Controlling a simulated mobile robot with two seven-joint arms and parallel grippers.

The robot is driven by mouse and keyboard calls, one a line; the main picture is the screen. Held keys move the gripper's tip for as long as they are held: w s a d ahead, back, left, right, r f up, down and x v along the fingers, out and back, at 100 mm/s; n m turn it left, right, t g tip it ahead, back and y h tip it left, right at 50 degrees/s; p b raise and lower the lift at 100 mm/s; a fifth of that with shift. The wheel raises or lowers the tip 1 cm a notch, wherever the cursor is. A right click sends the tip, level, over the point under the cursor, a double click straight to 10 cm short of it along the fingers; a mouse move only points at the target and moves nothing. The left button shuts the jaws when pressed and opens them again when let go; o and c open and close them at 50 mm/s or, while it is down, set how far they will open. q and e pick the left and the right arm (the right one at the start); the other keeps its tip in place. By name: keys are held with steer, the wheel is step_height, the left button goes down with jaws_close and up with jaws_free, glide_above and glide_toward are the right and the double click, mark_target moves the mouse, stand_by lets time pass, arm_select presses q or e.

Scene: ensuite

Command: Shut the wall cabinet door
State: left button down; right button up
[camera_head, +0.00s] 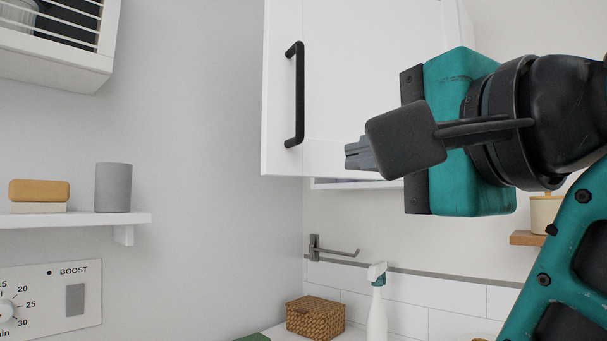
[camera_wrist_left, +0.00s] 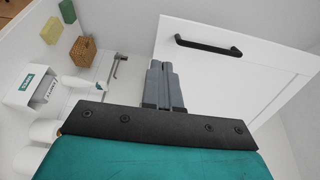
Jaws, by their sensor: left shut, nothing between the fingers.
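The wall cabinet door (camera_head: 345,80) is a white panel with a black bar handle (camera_head: 299,95) near its left edge. It stands ajar, with the white cabinet underside (camera_head: 345,184) showing below and behind it. My left gripper (camera_head: 358,154) is shut and empty, its fingertips overlapping the door's lower part in the head view, right of the handle. In the left wrist view the fingers (camera_wrist_left: 161,68) overlap an edge of the door (camera_wrist_left: 215,85), with the handle (camera_wrist_left: 208,46) beyond. I cannot tell whether they touch it. My right gripper is not in view.
A wall shelf (camera_head: 75,220) at left holds a grey cup (camera_head: 113,187) and soap-like blocks (camera_head: 39,194). Below the cabinet are a wall hook (camera_head: 333,250), a wicker box (camera_head: 315,317) and a spray bottle (camera_head: 377,305). A small wooden shelf (camera_head: 525,239) is at right.

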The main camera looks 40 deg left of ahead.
arm_select(q)
steer(key=b, duration=0.2)
glide_toward(288, 172)
steer(key=x, duration=0.5)
steer(key=shift+a, duration=0.2)
steer(key=shift+w+a, duration=0.3)
steer(key=shift+a, duration=0.25)
steer(key=shift+w+a, duration=0.1)
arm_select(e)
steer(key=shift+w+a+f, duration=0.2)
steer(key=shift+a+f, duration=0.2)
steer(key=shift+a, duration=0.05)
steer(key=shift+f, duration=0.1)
arm_select(q)
steer(key=shift+a, duration=0.1)
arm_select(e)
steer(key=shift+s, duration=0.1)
